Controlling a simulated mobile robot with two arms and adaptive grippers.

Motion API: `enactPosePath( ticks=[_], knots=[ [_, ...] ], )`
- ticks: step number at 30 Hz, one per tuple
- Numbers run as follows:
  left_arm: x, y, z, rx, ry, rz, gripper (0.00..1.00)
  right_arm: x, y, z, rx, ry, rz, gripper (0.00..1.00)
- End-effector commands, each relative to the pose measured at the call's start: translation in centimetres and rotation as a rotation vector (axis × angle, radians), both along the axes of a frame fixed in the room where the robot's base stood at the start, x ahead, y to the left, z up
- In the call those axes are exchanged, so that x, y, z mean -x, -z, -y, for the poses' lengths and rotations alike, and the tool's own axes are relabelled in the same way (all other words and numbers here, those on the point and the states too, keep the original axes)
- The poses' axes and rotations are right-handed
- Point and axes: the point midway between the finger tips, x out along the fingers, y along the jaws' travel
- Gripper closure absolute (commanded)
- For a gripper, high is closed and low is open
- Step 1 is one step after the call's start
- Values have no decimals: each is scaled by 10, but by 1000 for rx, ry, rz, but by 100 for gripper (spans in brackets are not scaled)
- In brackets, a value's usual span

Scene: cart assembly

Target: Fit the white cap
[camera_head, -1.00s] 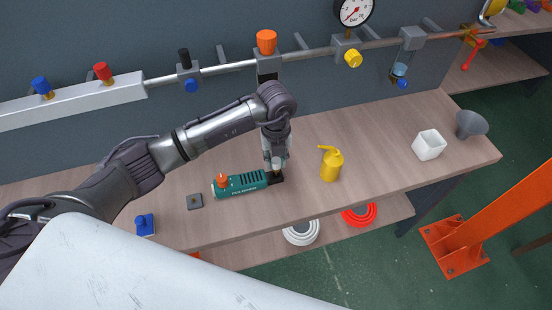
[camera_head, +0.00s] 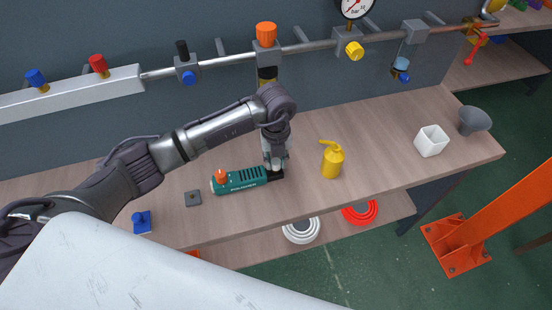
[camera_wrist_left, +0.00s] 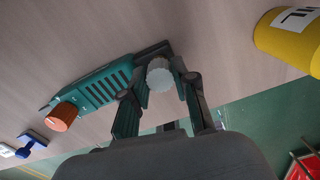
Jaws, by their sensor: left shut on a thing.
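The white cap (camera_wrist_left: 160,76) is round with a ribbed edge and shows between the fingers of my left gripper (camera_wrist_left: 163,84) in the left wrist view. My left gripper (camera_head: 275,167) is shut on it, at the dark right end of the teal power tool (camera_head: 240,182) in the head view. The tool lies on its side on the bench and carries an orange knob (camera_head: 221,175); it also shows in the left wrist view (camera_wrist_left: 98,88). The fingers hide whether the cap touches the tool's dark end. My right gripper is not in view.
A yellow oil can (camera_head: 332,160) stands close right of the gripper. Valved pipes (camera_head: 310,46) run along the wall.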

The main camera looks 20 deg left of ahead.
Motion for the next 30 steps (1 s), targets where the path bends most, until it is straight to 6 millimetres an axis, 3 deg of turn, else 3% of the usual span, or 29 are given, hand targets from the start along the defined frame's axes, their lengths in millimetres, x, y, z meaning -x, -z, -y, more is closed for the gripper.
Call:
enactPosePath(
  ticks=[13, 14, 18, 30],
  knots=[
    [0, 4, 0, -1, 0, 0, 100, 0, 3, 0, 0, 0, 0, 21],
    [0, 4, 0, -1, 0, 0, 67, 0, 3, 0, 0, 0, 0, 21],
    [0, 4, 0, -1, 0, 0, 44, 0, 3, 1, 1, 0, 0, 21],
    [-1, -3, 0, 0, -1, 1, 43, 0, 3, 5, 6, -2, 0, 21]
  ],
)
